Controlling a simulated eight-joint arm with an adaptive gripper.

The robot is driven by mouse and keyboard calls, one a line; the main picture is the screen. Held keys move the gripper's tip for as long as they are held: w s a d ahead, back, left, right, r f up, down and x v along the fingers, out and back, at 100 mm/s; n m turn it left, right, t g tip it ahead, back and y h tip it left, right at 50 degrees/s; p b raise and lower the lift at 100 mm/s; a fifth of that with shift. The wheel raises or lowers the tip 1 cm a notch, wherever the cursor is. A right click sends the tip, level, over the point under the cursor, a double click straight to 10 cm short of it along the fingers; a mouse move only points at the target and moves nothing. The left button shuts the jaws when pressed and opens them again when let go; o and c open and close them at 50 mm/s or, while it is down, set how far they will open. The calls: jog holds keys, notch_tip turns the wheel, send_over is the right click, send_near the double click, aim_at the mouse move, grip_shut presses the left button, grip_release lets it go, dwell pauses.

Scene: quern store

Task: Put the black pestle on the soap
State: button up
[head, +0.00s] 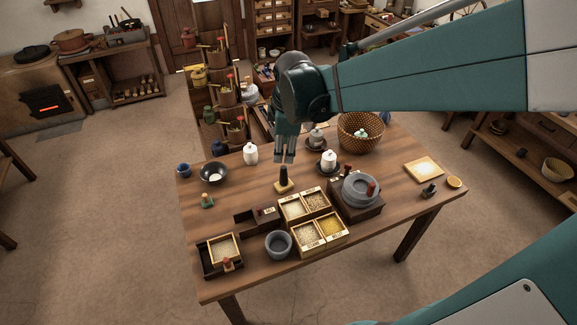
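The black pestle (284,174) stands upright near the middle of the wooden table. Its lower end rests on a small tan block that looks like the soap (284,187). My gripper (285,160) points down just above the pestle. Its two fingertips are apart with a gap between them, and nothing shows held in it. The pestle's top appears just below the fingertips, and I cannot tell whether they touch.
Grain boxes (311,219) stand in front of the soap, with a grey quern (360,188) to their right. A grey mortar (278,244) is near the front edge (290,276).

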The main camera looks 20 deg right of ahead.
jog(key=s+a+r+m+t, duration=0.2)
jog(key=s+m, duration=0.4)
jog(key=s, duration=0.3)
jog(key=s+a+r+m+t, duration=0.2)
jog(key=s+r+m, duration=0.1)
jog(key=s+m, duration=0.4)
jog(key=shift+s+r, duration=0.35)
jog(key=shift+s, duration=0.9)
